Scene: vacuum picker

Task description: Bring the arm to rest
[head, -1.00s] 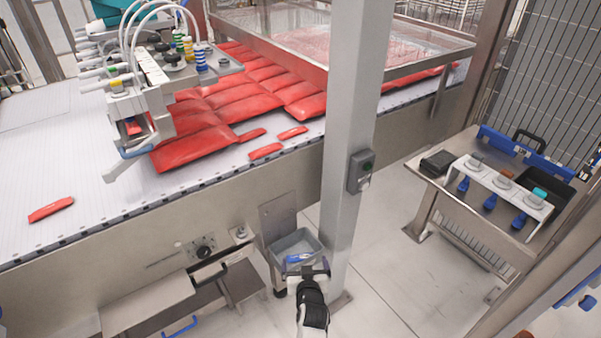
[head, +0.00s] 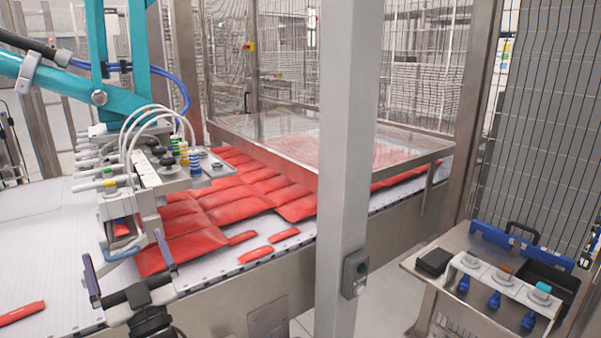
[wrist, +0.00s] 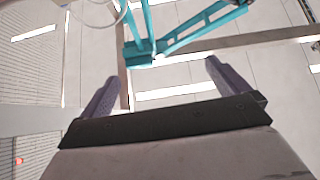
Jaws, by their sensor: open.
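My gripper (head: 130,268) is at the lower left of the head view, in front of the conveyor's near edge, with its fingers pointing up. Its two fingers stand wide apart and nothing is between them. In the wrist view my gripper (wrist: 158,85) is also open and empty, facing up toward the ceiling and a teal picker frame (wrist: 195,32).
The vacuum picker head (head: 135,185) hangs over the conveyor (head: 40,250), just behind my gripper. Red pouches (head: 240,195) lie on the belt. A steel post (head: 345,160) stands right of my arm. A side table (head: 425,290) with blue-handled tools is at the right.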

